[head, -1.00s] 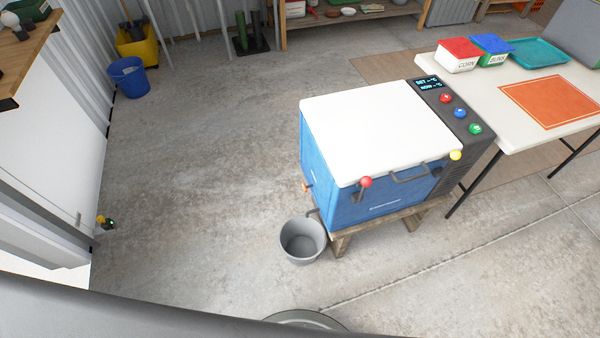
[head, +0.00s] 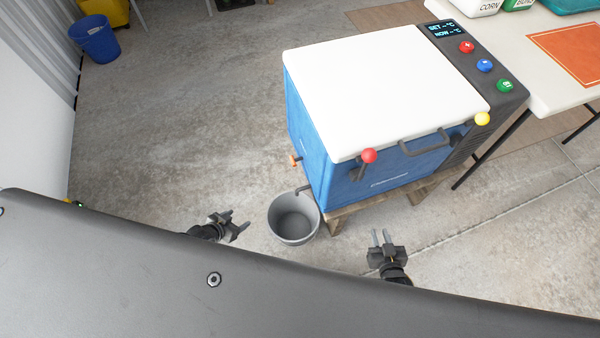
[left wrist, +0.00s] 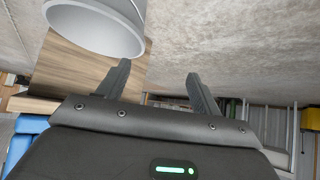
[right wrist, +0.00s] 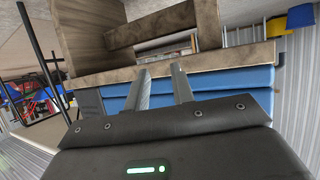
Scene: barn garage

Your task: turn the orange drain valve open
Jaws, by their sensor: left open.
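The orange drain valve (head: 295,160) is a small handle low on the left side of the blue cooler (head: 375,178). A dark spout (head: 304,189) sticks out below it, over the grey bucket (head: 292,218). My left gripper (head: 238,222) is open and empty, to the left of the bucket and below the valve in the head view. The bucket also shows in the left wrist view (left wrist: 98,25). My right gripper (head: 381,237) is open and empty, in front of the cooler's wooden stand (head: 345,212). Neither wrist view clearly shows the valve.
The cooler has a white lid (head: 370,85), a red-knobbed latch (head: 368,156), a yellow-knobbed latch (head: 481,119) and a dark control panel (head: 480,75). A table (head: 560,80) stands at right, a blue bin (head: 95,40) at far left. Floor left of the cooler is clear.

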